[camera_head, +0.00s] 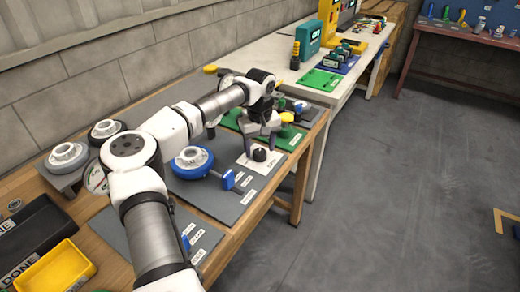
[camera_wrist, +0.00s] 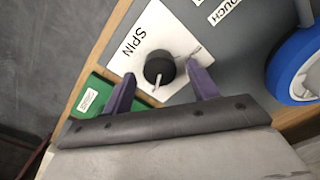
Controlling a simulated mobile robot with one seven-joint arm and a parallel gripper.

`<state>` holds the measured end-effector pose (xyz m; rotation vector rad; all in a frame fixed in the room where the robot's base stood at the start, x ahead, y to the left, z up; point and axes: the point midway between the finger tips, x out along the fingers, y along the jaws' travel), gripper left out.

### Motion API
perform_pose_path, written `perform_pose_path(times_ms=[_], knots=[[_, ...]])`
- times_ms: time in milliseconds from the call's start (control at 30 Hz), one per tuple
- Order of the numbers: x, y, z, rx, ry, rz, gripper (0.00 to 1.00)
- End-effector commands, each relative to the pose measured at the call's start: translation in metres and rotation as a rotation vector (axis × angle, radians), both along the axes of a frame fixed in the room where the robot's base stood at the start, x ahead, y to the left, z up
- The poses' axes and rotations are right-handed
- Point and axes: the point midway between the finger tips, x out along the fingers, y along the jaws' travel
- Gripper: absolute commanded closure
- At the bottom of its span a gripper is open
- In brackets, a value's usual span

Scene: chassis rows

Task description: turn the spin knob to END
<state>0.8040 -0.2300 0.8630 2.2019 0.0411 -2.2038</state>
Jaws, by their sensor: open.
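The spin knob (camera_wrist: 160,66) is a round black knob with a white pointer line, seen in the wrist view. It sits on a white plate (camera_wrist: 133,55) that reads SPIN. The pointer line aims toward the lower edge of the wrist view, toward my palm. Other small marks on the plate are too blurred to read. My gripper (camera_wrist: 160,72) is open, with one purple finger on each side of the knob; I cannot tell whether either finger touches it. In the head view the knob (camera_head: 260,155) shows just below my gripper (camera_head: 262,142).
A blue-rimmed wheel (camera_head: 192,161) stands left of the plate in the head view. A green board (camera_wrist: 92,98) lies beside the plate in the wrist view. Black and yellow bins (camera_head: 58,272) stand at the lower left. The table's front edge is close.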

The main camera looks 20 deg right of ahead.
Motion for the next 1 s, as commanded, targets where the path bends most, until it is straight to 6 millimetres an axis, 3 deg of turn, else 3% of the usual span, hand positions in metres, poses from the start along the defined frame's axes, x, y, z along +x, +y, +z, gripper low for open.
perform_pose_path(times_ms=[500,700,1000], knots=[[0.000,-0.001,0.107,-0.001,-0.003,-0.001,0.41],[0.000,-0.001,0.125,-0.001,-0.001,-0.002,0.41],[0.000,-0.001,0.127,-0.001,-0.001,-0.002,0.41]])
